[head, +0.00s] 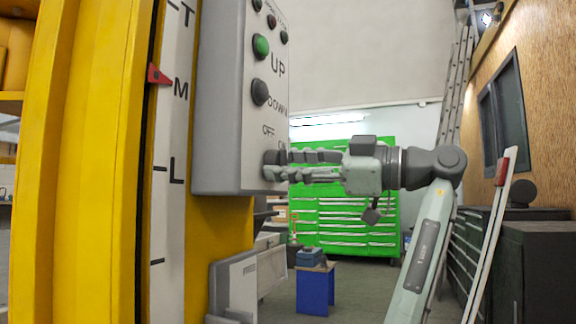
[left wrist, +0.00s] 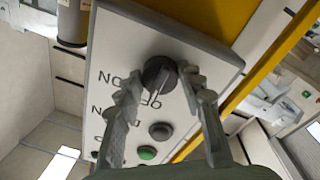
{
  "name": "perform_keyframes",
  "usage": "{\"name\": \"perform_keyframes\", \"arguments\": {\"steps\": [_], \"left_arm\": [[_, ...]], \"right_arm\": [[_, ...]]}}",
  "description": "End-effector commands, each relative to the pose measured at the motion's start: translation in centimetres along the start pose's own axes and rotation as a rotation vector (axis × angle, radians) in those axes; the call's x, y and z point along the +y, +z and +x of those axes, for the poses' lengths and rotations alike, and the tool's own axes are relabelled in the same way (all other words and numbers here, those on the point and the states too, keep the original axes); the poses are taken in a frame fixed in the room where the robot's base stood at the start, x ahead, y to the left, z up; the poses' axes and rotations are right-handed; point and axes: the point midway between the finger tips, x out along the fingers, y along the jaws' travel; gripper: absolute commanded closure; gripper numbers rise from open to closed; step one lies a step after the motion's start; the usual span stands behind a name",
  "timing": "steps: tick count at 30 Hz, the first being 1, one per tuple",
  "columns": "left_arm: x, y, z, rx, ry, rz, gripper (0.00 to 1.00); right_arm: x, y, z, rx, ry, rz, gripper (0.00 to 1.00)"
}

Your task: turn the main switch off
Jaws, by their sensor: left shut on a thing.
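The main switch (head: 270,160) is a dark round knob low on the front of the grey control box (head: 222,110), beneath the letters OFF and ON. It also shows in the left wrist view (left wrist: 157,74), next to the same letters. My left gripper (head: 283,165) reaches it from the right in the head view, fingers level. In the left wrist view the fingers of this gripper (left wrist: 160,78) are shut on the knob, one on each side. They partly cover the knob and the lettering, and I cannot tell which label it points to. My right gripper is not in view.
Above the switch are a black DOWN button (head: 260,92), a green UP button (head: 262,46) and several small dark buttons. The yellow frame (head: 95,150) stands to the left with a lettered scale and red pointer (head: 158,75). A green tool cabinet (head: 345,215) stands behind.

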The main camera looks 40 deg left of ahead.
Motion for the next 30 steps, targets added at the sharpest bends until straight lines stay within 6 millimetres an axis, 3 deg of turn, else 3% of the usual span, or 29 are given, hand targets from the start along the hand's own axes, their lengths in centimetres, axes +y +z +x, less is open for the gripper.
{"name": "perform_keyframes", "arguments": {"steps": [5, 6, 10, 22, 30], "left_arm": [[-0.1, 0.0, 0.0, 0.0, -0.001, -0.002, 0.91], [-0.1, 0.0, 0.0, 0.0, -0.001, -0.002, 0.57], [0.0, 0.0, 0.0, 0.0, -0.001, -0.001, 0.41], [0.0, 0.0, -0.7, -0.001, 0.002, 0.001, 0.41], [0.1, 0.0, -5.9, -0.002, 0.004, 0.002, 0.41]], "right_arm": [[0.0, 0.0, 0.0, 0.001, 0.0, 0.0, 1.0], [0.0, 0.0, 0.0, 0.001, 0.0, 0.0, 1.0], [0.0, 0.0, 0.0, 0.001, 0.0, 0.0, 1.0], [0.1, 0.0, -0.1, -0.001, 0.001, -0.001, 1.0], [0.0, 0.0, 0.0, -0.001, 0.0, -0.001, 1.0]]}}
